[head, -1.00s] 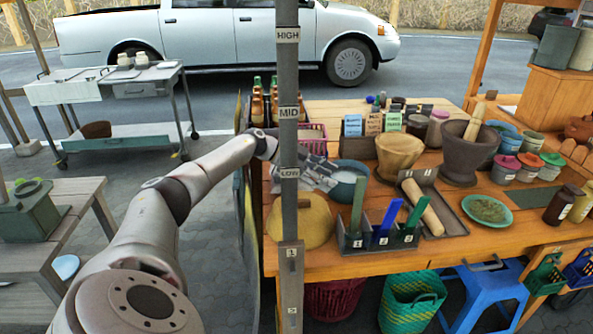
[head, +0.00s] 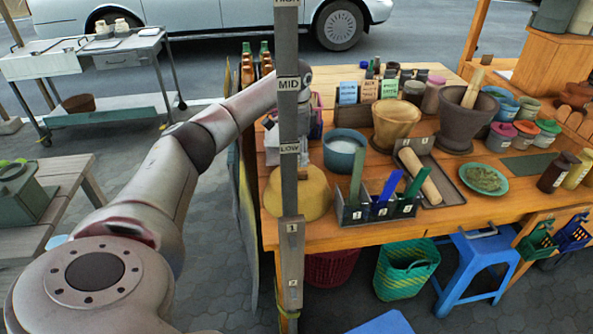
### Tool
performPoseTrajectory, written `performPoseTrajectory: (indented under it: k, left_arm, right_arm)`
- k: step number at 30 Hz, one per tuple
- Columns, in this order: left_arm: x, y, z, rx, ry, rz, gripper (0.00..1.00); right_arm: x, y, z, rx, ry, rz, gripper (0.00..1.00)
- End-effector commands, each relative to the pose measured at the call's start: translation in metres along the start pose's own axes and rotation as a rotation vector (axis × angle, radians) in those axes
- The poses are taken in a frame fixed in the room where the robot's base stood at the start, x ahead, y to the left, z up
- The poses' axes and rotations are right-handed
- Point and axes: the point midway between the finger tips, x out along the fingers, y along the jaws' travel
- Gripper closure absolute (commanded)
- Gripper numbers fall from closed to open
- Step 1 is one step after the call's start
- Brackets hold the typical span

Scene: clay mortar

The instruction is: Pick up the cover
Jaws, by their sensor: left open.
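The yellow dome-shaped cover (head: 316,193) sits on the wooden table at its near left corner. My left gripper (head: 273,150) is above and just behind the cover, pointing down, and is open. The post hides part of this gripper, and I see no contact with the cover. My right gripper is not in view.
The upright post (head: 289,200) stands between me and the cover. A teal bowl (head: 343,158) is right behind the cover. A caddy (head: 378,212) with blue and green tools stands to its right. Mortars (head: 396,122) and jars fill the table farther right.

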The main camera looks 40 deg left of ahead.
Motion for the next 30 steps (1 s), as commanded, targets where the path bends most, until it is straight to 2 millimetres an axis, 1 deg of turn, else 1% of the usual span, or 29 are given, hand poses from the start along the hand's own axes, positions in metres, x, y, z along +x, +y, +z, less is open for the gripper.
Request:
performPoseTrajectory:
  k: [1, 7, 11, 13, 15, 18, 24, 26, 30]
  left_arm:
    - [0.005, 0.000, 0.000, 0.000, 0.000, 0.001, 0.59]
    - [0.020, 0.000, -0.003, 0.001, 0.001, 0.001, 0.59]
    - [0.039, 0.000, -0.007, 0.000, 0.000, 0.004, 0.59]
    - [0.051, -0.001, -0.008, 0.001, 0.000, 0.004, 0.59]
    - [0.058, -0.001, -0.008, 0.001, 0.002, 0.002, 0.59]
    - [0.064, -0.001, -0.008, 0.001, 0.002, 0.001, 0.59]
    - [0.065, -0.002, -0.008, 0.001, 0.003, 0.000, 0.59]
    - [0.065, -0.002, -0.008, 0.002, 0.003, 0.000, 0.65]
    - [0.064, -0.002, -0.008, 0.002, 0.003, 0.000, 0.83]
  right_arm:
    - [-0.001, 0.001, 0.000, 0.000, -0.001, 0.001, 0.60]
    - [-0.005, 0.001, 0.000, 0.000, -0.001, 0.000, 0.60]
    - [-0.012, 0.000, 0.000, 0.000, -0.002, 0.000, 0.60]
    - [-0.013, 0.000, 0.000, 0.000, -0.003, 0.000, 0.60]
    - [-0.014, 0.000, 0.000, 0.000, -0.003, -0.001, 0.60]
    - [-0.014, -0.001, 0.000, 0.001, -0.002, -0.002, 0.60]
    - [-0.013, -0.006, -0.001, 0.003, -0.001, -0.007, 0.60]
    - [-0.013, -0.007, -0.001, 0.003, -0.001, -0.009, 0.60]
    - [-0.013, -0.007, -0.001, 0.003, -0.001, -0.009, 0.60]
